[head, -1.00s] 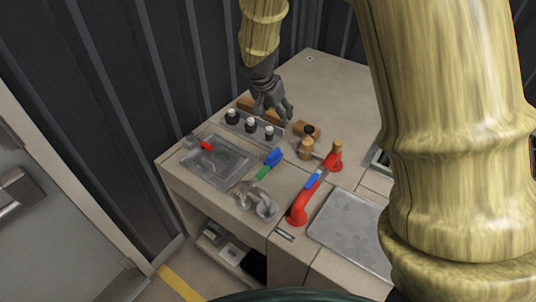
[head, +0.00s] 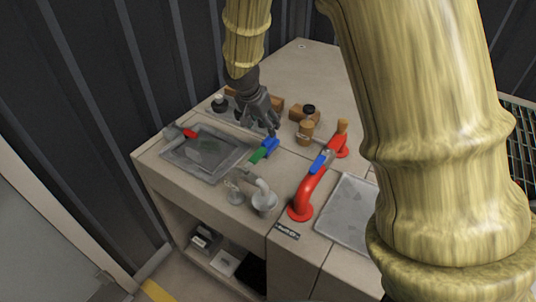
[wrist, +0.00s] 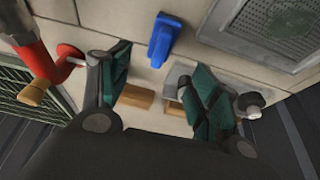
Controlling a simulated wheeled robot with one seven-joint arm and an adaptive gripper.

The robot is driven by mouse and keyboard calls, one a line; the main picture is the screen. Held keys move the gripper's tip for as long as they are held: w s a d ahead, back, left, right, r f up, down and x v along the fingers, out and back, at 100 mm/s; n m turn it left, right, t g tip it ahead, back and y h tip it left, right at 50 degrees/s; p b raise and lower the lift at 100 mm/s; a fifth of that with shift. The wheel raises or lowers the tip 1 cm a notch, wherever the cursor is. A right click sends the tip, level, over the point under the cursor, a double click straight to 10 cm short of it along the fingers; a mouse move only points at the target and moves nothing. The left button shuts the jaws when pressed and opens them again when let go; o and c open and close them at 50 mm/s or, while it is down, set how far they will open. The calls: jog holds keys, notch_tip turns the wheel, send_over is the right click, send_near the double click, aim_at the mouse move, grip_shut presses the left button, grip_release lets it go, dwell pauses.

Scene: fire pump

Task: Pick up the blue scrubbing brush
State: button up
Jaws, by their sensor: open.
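The blue scrubbing brush (head: 270,146) lies on the beige counter between the left sink basin and the red pipe. In the wrist view the brush (wrist: 163,40) shows as a blue block at top centre, ahead of the fingers. My gripper (head: 271,128) hangs just behind and above the brush, fingers pointing down. In the wrist view my gripper (wrist: 160,88) has its two fingers spread apart, with nothing between them. I cannot tell the exact height gap to the brush.
The red pipe (head: 306,191) with a blue lever (head: 320,163) stands right of the brush. A sink basin (head: 188,168) with a red-handled tap lies left. Grey pipe fittings (head: 263,197) stand in front.

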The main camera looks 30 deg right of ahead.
aim_at(267, 138)
jog(key=shift+x, duration=3.15)
jog(key=shift+a+p+x, duration=0.15)
jog(key=shift+p+x, duration=0.15)
jog(key=shift+x, duration=1)
jog(key=shift+a+p+x, duration=0.1)
jog(key=shift+p+x, duration=0.2)
jog(key=shift+x, duration=1)
jog(key=shift+s+f, duration=0.1)
jog(key=shift+s, duration=0.05)
jog(key=c, duration=1.1)
notch_tip(267, 138, up, 10)
jog(key=shift+r+b, duration=0.1)
jog(key=shift+b, duration=0.35)
jog(key=shift+o, duration=1.1)
jog(key=shift+c, duration=0.5)
